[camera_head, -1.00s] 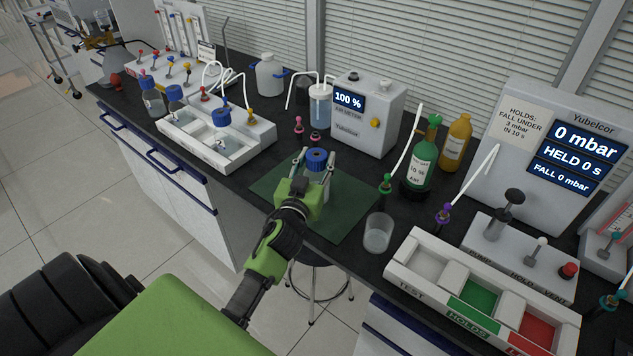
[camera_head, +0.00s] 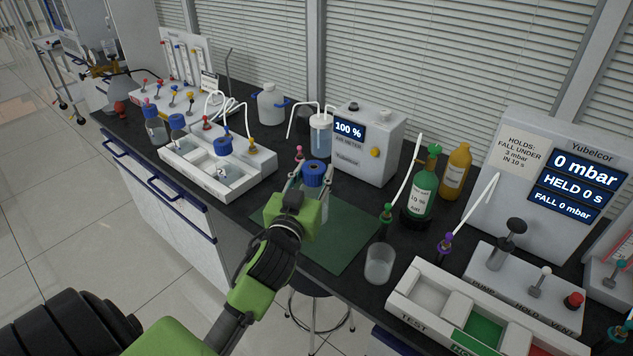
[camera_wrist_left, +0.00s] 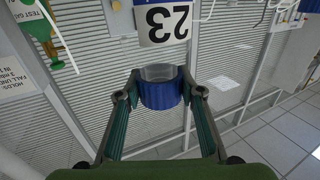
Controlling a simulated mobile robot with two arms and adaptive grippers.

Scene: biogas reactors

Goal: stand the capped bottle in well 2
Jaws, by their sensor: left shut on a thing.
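My left gripper (camera_head: 311,180) is shut on a clear bottle with a blue cap (camera_head: 314,172), above the dark green mat (camera_head: 342,243). The bottle looks about upright; the gripper hides part of its body. In the left wrist view, the blue cap (camera_wrist_left: 161,95) sits between the two fingers. To the left is a white block with wells (camera_head: 190,177). A blue-capped bottle (camera_head: 222,147) stands in it, and another (camera_head: 177,122) is at its far left end. My right gripper is not in view.
Behind the mat stands a white meter (camera_head: 378,148) reading 100 %. A clear beaker (camera_head: 380,264), a green bottle (camera_head: 424,183) and a white sorting tray (camera_head: 403,296) are to the right. Tubing (camera_head: 214,104) rises behind the white block.

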